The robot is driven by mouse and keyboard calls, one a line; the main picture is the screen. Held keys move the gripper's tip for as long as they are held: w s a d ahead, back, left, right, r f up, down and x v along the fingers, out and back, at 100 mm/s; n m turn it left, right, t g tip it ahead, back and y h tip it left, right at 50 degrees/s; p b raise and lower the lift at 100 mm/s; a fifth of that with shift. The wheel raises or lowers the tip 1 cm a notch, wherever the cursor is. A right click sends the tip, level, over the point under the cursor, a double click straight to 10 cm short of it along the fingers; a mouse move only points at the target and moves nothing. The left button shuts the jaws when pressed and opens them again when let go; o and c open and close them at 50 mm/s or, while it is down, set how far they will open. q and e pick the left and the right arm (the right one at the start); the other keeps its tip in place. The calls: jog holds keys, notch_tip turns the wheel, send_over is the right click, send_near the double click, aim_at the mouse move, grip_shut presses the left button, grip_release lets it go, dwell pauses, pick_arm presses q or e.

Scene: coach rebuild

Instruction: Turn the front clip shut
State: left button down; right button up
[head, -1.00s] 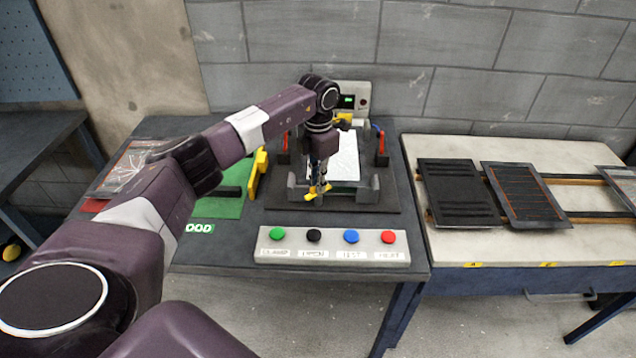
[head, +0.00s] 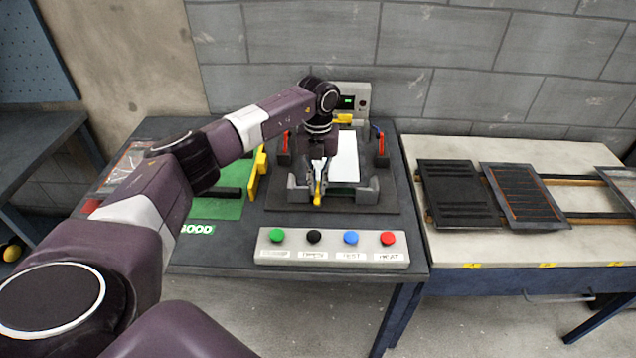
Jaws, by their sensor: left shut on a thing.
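The front clip (head: 317,199) is a small yellow piece at the near edge of the grey fixture (head: 375,195). It points toward the front of the table, and its upper part is hidden by my fingers. My left gripper (head: 318,185) points down over the clip, shut on it. A white panel (head: 345,158) lies in the fixture behind and to the right of the gripper. My right gripper is not in view.
A box with colored buttons (head: 333,246) stands in front of the fixture. Red levers (head: 380,142) flank the fixture. A green mat (head: 222,205) and a yellow handle (head: 257,172) lie to the left. Dark panels (head: 458,193) rest on the right table.

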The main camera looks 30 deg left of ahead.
aim_at(318, 186)
pick_arm(q)
jog(key=shift+w+r+n, duration=0.1)
jog(key=shift+r+n, duration=0.05)
jog(key=shift+n, duration=0.35)
jog(key=c, duration=2.1)
grip_release()
jog(key=shift+r, duration=3.95)
jog(key=shift+f, duration=0.1)
